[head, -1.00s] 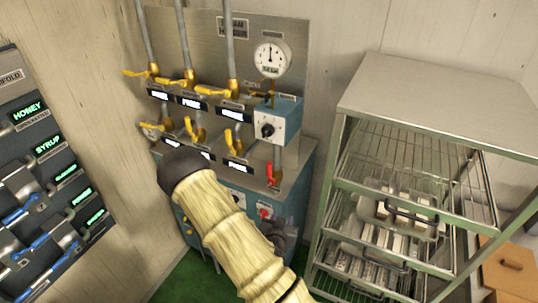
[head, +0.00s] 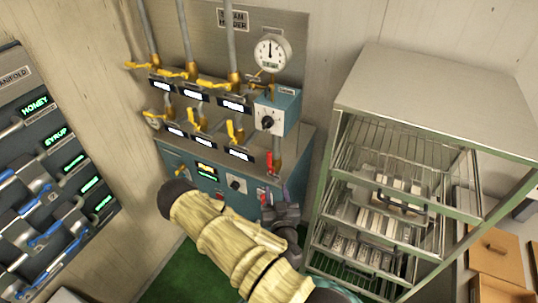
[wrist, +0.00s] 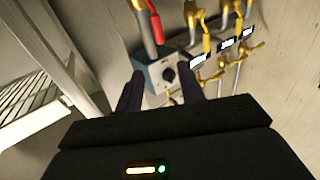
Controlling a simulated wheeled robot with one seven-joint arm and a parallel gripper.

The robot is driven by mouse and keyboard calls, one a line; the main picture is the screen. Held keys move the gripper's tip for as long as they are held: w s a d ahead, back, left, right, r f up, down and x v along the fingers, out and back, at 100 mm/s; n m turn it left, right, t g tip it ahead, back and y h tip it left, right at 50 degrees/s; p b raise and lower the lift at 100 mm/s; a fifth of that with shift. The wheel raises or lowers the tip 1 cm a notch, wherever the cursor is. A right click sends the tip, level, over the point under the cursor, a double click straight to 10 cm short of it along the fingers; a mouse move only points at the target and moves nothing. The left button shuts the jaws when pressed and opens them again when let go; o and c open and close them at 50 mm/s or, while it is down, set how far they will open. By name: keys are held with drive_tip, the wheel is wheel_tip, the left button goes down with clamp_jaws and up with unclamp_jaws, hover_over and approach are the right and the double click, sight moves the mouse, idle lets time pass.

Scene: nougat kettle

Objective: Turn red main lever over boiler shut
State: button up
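The red lever (head: 270,162) sits on the grey vertical pipe at the right end of the blue boiler (head: 297,160). Its handle runs roughly along the pipe. In the wrist view the red lever (wrist: 152,20) shows at the top, beyond a blue box with a black knob (wrist: 168,73). My gripper (head: 276,203) is just below the lever in the head view, partly behind my sleeved arm. In the wrist view my gripper (wrist: 161,82) has its two dark fingers apart with nothing held between them. It looks apart from the lever.
Yellow valve levers (head: 193,70) line the pipes left of the box. A pressure gauge (head: 272,52) is above it. A metal rack (head: 430,95) with trays stands close on the right. A panel with blue handles (head: 50,150) is at left. Green floor (head: 190,275) shows below.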

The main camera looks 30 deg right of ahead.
drive_tip(key=shift+w+b, duration=0.55)
drive_tip(key=shift+b, duration=0.2)
drive_tip(key=b, duration=1.3)
approach(270, 156)
drive_tip(key=w, duration=0.2)
drive_tip(key=p+x, duration=0.1)
drive_tip(key=x, duration=0.1)
drive_tip(key=p+x, duration=0.2)
drive_tip(key=x, duration=0.1)
drive_tip(key=p+x, duration=0.1)
drive_tip(key=x, duration=0.2)
drive_tip(key=shift+d+p, duration=0.3)
drive_tip(key=shift+w+d, duration=0.15)
drive_tip(key=shift+w, duration=0.35)
clamp_jaws()
